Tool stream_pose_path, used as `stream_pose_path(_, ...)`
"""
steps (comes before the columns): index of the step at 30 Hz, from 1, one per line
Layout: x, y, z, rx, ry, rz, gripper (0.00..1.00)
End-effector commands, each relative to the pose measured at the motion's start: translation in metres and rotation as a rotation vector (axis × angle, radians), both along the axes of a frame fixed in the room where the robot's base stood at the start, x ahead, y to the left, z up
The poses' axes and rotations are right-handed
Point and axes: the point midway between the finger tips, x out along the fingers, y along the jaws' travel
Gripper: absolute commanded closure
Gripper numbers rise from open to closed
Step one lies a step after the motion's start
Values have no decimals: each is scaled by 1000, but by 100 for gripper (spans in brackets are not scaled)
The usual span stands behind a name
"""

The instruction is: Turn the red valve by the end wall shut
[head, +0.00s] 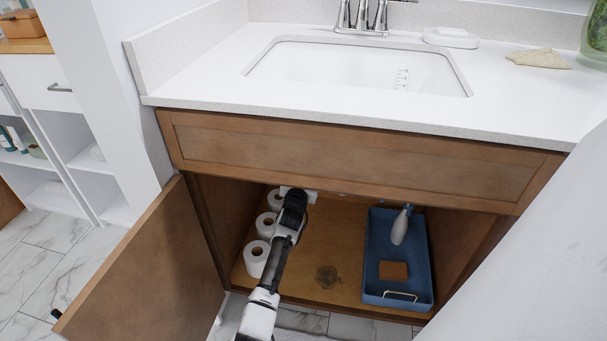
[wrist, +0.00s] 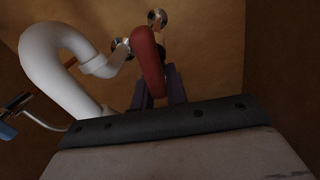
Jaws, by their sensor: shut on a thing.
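In the wrist view the red valve handle (wrist: 148,62) is a rounded red bar near the back wall of the cabinet, in front of a round metal fitting. My gripper (wrist: 158,88) is shut on the red valve, its dark fingers on either side of the handle's lower part. In the head view my gripper (head: 292,192) reaches deep into the open cabinet under the sink. The valve is hidden there behind my arm and the cabinet's front rail.
A white drain pipe (wrist: 52,62) curves close at the left of my gripper. Toilet rolls (head: 257,258) stand along the cabinet's left side. A blue tray (head: 372,285) with a spray bottle (head: 400,226) and a brown block (head: 393,271) sits at right. The cabinet door (head: 150,275) hangs open at left.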

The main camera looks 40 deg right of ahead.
Motion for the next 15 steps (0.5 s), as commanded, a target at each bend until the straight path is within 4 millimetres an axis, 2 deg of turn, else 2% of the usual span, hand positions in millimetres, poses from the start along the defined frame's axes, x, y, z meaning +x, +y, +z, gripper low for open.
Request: stream_pose_path(15, -10, -8, -6, 305, -357, 0, 100)
